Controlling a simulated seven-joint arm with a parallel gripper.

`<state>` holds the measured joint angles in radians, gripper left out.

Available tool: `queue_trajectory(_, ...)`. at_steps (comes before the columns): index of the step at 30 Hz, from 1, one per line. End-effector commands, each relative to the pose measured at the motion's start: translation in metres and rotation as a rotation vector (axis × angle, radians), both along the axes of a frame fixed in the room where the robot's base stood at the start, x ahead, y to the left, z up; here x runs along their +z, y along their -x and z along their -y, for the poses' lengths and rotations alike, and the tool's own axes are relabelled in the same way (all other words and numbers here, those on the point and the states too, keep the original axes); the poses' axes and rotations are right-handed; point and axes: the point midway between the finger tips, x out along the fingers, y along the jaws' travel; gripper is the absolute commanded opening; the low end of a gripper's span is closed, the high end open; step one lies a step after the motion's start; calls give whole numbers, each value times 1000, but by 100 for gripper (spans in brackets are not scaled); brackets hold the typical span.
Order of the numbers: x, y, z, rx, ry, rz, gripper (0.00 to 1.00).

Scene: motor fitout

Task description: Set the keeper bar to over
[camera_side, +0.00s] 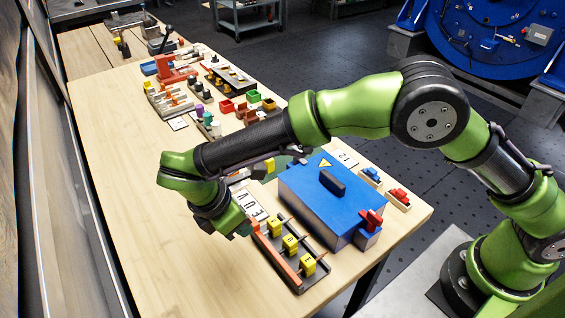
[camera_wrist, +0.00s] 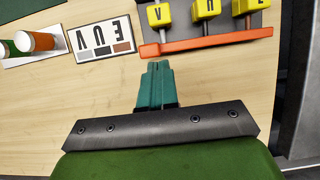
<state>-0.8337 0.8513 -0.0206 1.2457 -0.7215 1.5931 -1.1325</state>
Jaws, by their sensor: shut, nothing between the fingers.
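The orange-red keeper bar (camera_side: 280,262) lies along the left long side of a dark terminal tray (camera_side: 299,288), beside a row of yellow lettered blocks (camera_side: 290,243). In the wrist view the bar (camera_wrist: 205,43) runs across the top, on the near side of the yellow blocks (camera_wrist: 205,9), and does not cover their visible faces. My gripper (camera_wrist: 156,66) is shut and empty, its teal fingertips just short of the bar's left end; I cannot tell whether they touch. In the side view my wrist hides most of the fingers (camera_side: 243,229).
A lettered card (camera_wrist: 101,38) lies left of the tray, with orange and green cylinders (camera_wrist: 38,41) beyond. A blue box (camera_side: 325,200) with a red lever (camera_side: 372,219) stands right of the tray. Bare table (camera_side: 170,230) lies to the left.

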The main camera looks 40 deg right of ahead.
Motion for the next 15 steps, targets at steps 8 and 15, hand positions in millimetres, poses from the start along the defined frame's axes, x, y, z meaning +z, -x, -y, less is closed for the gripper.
queue_trajectory(8,0,0,1,0,0,0,0)
queue_trajectory(15,1,-1,17,-4,1,-1,0)
